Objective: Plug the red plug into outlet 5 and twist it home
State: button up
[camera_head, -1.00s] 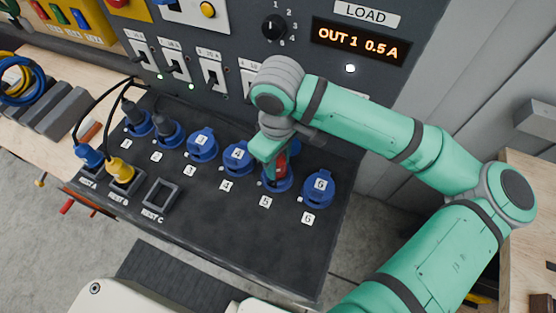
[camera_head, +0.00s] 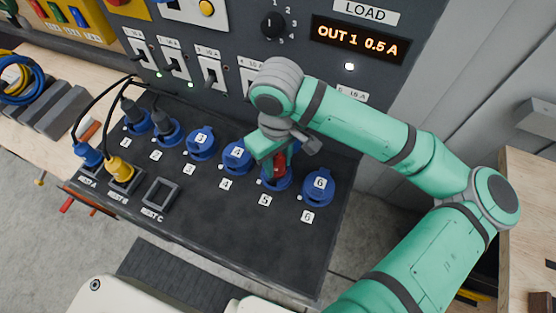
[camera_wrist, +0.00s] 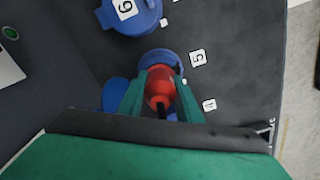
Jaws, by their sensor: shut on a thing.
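The red plug (camera_head: 279,166) is between the fingers of my gripper (camera_head: 270,160), at the blue outlet 5 (camera_head: 276,183). In the wrist view the red plug (camera_wrist: 160,86) sits between the two green fingers of my gripper (camera_wrist: 162,98), with its dark cable end toward the camera. Blue outlet 5 (camera_wrist: 158,57) shows around and beyond the plug, beside its label 5. The plug's front end is hidden in or behind the outlet rim, so I cannot tell how deep it sits.
Outlet 6 (camera_head: 318,186) is to the right and outlet 4 (camera_head: 236,157) to the left, both without plugs. Dark plugs stand in outlets 1 and 2. Blue and yellow plugs (camera_head: 120,172) stand in rests A and B. Rest C (camera_head: 160,192) is empty. The display (camera_head: 361,40) reads OUT 1 0.5 A.

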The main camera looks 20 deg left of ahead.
jog(key=m, duration=0.2)
jog(key=shift+m, duration=0.3)
grip_shut()
jog(key=shift+a, duration=0.1)
jog(key=shift+s, duration=0.1)
jog(key=shift+m, duration=0.4)
jog(key=shift+s+m, duration=0.1)
jog(key=shift+m, duration=1.1)
jog(key=shift+m, duration=0.6)
